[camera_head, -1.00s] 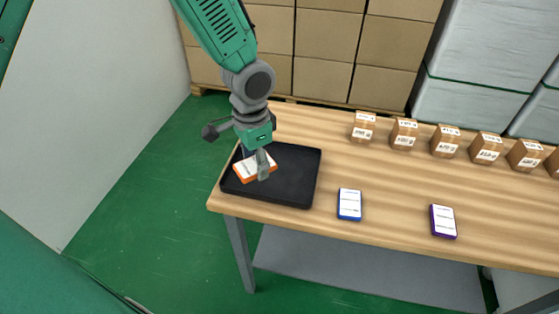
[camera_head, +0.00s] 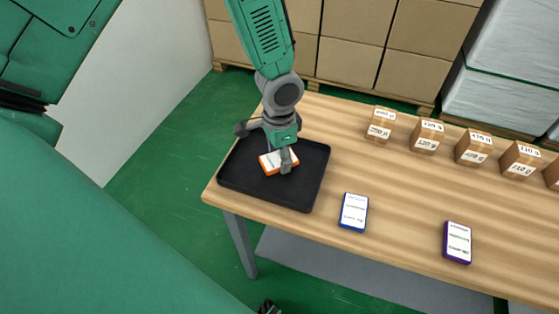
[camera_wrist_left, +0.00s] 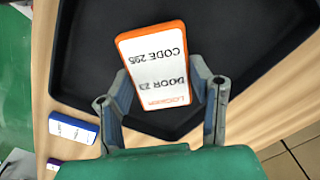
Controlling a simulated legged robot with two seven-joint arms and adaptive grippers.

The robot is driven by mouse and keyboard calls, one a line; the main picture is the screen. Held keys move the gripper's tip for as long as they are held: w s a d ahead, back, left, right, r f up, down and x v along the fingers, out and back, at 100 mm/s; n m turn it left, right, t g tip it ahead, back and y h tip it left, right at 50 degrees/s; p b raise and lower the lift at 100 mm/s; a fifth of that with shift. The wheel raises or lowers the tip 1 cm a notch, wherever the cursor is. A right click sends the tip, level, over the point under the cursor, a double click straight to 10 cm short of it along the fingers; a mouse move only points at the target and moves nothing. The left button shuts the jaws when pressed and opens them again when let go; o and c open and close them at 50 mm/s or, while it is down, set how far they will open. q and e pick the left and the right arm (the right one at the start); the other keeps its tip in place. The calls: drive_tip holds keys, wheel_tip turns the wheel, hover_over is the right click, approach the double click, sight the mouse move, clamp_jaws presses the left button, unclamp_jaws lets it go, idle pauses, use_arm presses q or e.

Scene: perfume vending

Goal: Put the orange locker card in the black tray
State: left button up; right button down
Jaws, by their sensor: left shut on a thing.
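The orange locker card (camera_head: 272,161) has a white printed face and an orange rim. It is over the black tray (camera_head: 308,190) at the left end of the table. My left gripper (camera_head: 278,158) is shut on the card, with a finger at each side. In the left wrist view, the card (camera_wrist_left: 155,65) sits between the fingers of my left gripper (camera_wrist_left: 165,95), with the black tray (camera_wrist_left: 235,30) behind it. I cannot tell whether the card touches the tray floor. My right gripper is not in view.
A blue card (camera_head: 354,212) and a purple card (camera_head: 457,242) lie on the wooden table (camera_head: 400,190) right of the tray. Several small brown boxes (camera_head: 427,136) line the table's back edge. Stacked cartons (camera_head: 352,40) stand behind the table.

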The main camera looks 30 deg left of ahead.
sight(278, 158)
use_arm(q)
drive_tip(key=shift+f, duration=0.8)
drive_tip(key=shift+a+f, duration=0.1)
drive_tip(key=shift+f, duration=0.15)
drive_tip(key=shift+a, duration=0.2)
drive_tip(key=o, duration=1.1)
drive_tip(key=shift+a+f, duration=0.1)
drive_tip(key=shift+a, duration=0.3)
drive_tip(key=shift+o, duration=0.2)
drive_tip(key=shift+d+r, duration=0.25)
drive_tip(key=shift+d, duration=0.15)
drive_tip(key=r, duration=1.1)
drive_tip(key=shift+a+p, duration=0.35)
drive_tip(key=shift+p, duration=0.05)
drive_tip(key=shift+d+r, duration=0.35)
drive_tip(key=shift+d, duration=0.05)
